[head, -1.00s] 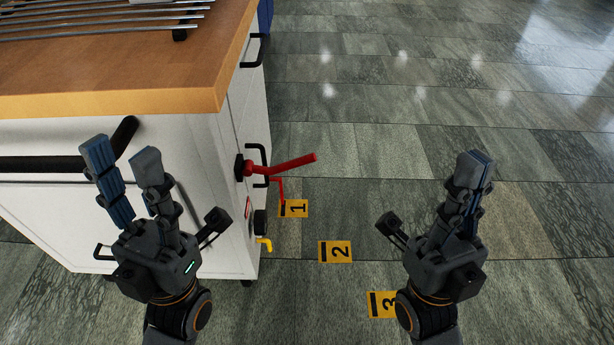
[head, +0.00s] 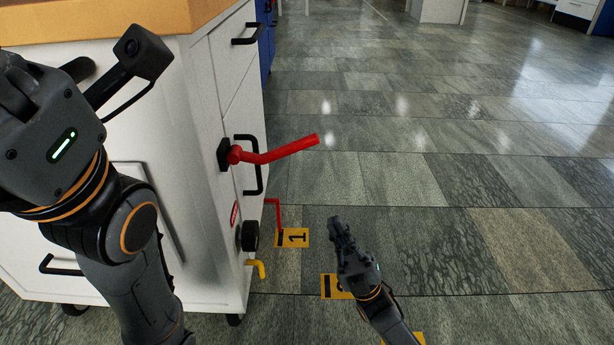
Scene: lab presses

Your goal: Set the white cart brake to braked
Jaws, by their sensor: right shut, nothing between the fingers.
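The white cart (head: 165,215) stands at the left with a wooden top. A long red lever (head: 278,153) sticks out to the right from a black mount on its side, tilted slightly up. I cannot tell from the picture which is the brake. My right gripper (head: 338,228) is shut and empty, right of the cart and below the red lever, touching none of these. My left gripper (head: 55,140) is large at the upper left, its fingers unclear.
Yellow floor markers lie beside the cart: number 1 (head: 296,238), a second (head: 328,287) partly behind my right gripper, and another at the bottom edge. Black handles (head: 258,165) project from the cart's side. The tiled floor to the right is clear.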

